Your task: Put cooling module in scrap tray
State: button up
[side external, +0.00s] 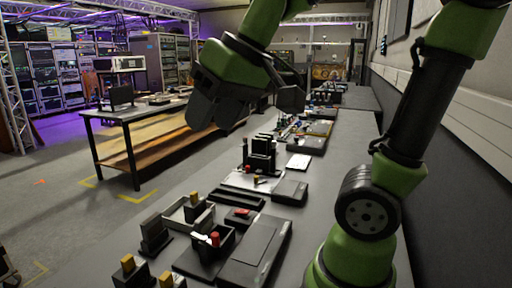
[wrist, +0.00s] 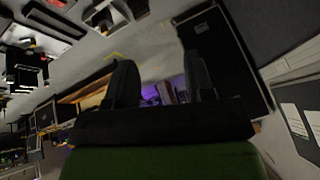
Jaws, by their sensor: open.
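My gripper (side external: 215,112) hangs high above the bench in the side external view, its dark fingers apart and nothing between them. In the wrist view the two fingers of my gripper (wrist: 160,78) stand apart with an empty gap. I cannot tell for sure which part is the cooling module; an upright black finned-looking block (side external: 262,150) stands on the bench below and right of the gripper. A shallow light-walled tray (side external: 176,216) and a long black tray (side external: 236,199) lie nearer the camera; I cannot tell which is the scrap tray.
A black box with a red-topped part (side external: 214,239) and a flat dark case (side external: 255,252) lie at the front. Brass-topped blocks (side external: 128,264) stand nearby. Small parts crowd the far bench. A second table (side external: 140,112) stands left across open floor. The wall borders the bench's right.

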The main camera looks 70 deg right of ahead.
jog(key=s+a+f+m+t, duration=0.1)
jog(key=s+a+f, duration=0.1)
jog(key=s, duration=0.5)
jog(key=shift+s+f+y, duration=0.15)
jog(key=shift+f+y, duration=0.25)
jog(key=shift+f, duration=0.3)
